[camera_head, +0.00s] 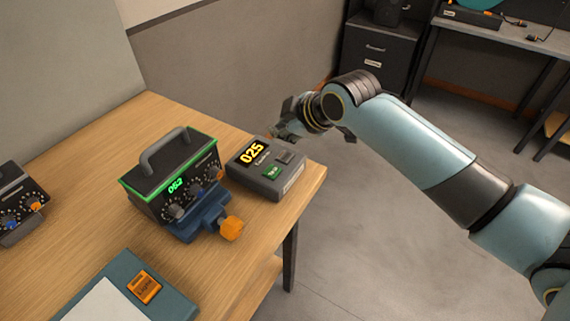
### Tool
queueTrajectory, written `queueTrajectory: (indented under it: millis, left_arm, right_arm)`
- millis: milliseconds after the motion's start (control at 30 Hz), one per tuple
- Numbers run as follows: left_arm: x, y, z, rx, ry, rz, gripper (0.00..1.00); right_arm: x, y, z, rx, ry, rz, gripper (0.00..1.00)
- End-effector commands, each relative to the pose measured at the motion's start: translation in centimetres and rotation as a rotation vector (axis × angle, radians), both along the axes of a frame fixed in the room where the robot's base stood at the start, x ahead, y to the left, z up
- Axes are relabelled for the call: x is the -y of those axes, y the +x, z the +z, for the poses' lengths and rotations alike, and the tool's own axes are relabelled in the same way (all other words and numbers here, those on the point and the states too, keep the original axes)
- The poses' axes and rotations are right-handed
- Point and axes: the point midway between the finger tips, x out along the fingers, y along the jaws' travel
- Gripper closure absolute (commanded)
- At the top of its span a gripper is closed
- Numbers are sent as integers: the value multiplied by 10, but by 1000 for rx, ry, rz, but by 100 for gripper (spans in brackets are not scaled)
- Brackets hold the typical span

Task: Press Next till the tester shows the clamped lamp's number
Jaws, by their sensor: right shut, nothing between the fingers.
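The tester (268,172) is a grey box near the right edge of the wooden table. My right gripper (286,131) is shut and empty, just beyond the tester's far side. My left gripper is out of view.
A teal-framed board (178,305) with an orange button (145,287) lies at the table's front. Another dark unit with knobs (18,200) stands at the left edge. The wooden table (95,165) is bare between them. Grey floor lies right of it.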

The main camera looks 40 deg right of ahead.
Motion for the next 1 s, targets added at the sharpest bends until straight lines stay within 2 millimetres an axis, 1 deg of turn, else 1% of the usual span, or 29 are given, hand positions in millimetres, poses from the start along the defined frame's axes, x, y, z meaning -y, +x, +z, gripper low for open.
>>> queueTrajectory:
  millis: [33,100,333,433,1000]
  left_arm:
    - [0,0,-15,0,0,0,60]
    - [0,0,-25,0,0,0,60]
    - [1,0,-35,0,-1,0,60]
    - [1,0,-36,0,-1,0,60]
    - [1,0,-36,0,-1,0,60]
  right_arm:
    - [0,0,-14,0,0,0,100]
    - [0,0,-23,-1,-1,-1,100]
    - [0,0,-42,0,1,-1,100]
    - [0,0,-45,0,1,-1,100]
    - [0,0,-44,1,1,1,100]
